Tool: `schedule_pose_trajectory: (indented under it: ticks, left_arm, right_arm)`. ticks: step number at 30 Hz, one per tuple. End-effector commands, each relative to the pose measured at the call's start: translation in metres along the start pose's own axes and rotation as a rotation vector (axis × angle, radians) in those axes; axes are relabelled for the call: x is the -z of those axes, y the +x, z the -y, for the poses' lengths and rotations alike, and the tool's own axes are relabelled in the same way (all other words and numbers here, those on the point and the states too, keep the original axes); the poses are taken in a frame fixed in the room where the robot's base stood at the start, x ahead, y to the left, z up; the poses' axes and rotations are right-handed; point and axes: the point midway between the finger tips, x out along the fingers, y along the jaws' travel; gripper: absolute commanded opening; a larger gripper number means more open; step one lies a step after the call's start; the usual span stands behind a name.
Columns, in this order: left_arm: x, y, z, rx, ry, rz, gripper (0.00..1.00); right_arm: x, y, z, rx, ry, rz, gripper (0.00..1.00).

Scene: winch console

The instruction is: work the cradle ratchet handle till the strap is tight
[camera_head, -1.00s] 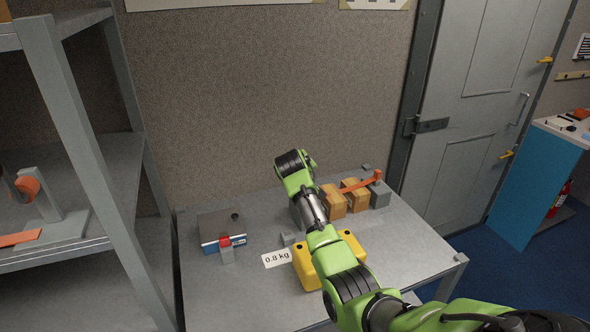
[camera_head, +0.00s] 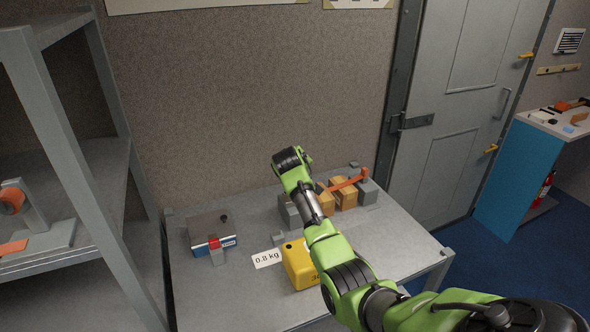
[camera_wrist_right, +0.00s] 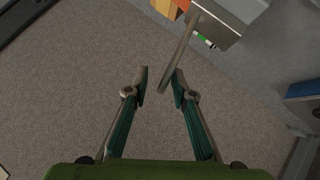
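The cradle on the table holds wooden blocks (camera_head: 344,192) under an orange strap (camera_head: 349,182), between grey end blocks (camera_head: 367,191). My right gripper comes over the cradle's left part; its fingers are hidden behind the wrist in the head view. In the right wrist view, my right gripper (camera_wrist_right: 160,79) is open. A thin grey bar (camera_wrist_right: 181,50), seemingly the ratchet handle, runs from a grey block (camera_wrist_right: 228,20) down between the fingertips, closer to the right one. I cannot tell whether it touches. The strap (camera_wrist_right: 183,4) shows at the top edge. My left gripper is out of view.
A yellow box (camera_head: 299,268) with a 0.8 kg label (camera_head: 267,259) stands under my right arm. A grey and blue case (camera_head: 212,232) lies at the table's left. A shelf rack (camera_head: 75,170) stands left, a wall behind, and a door (camera_head: 465,110) right.

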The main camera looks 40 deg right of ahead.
Motion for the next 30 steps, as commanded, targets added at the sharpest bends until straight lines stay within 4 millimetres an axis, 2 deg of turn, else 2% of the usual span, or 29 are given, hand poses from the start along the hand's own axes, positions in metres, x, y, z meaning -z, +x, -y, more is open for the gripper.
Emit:
schedule_pose_trajectory:
  ticks: [9,14,30]
  left_arm:
    - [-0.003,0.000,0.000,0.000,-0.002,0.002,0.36]
    - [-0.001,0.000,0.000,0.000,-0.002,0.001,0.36]
    - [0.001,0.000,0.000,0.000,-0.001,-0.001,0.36]
  right_arm:
    - [0.001,-0.002,0.004,0.007,0.003,-0.001,0.23]
    - [0.001,-0.013,0.004,0.006,0.003,-0.002,0.23]
    - [-0.001,-0.098,0.001,0.005,0.003,-0.002,0.23]
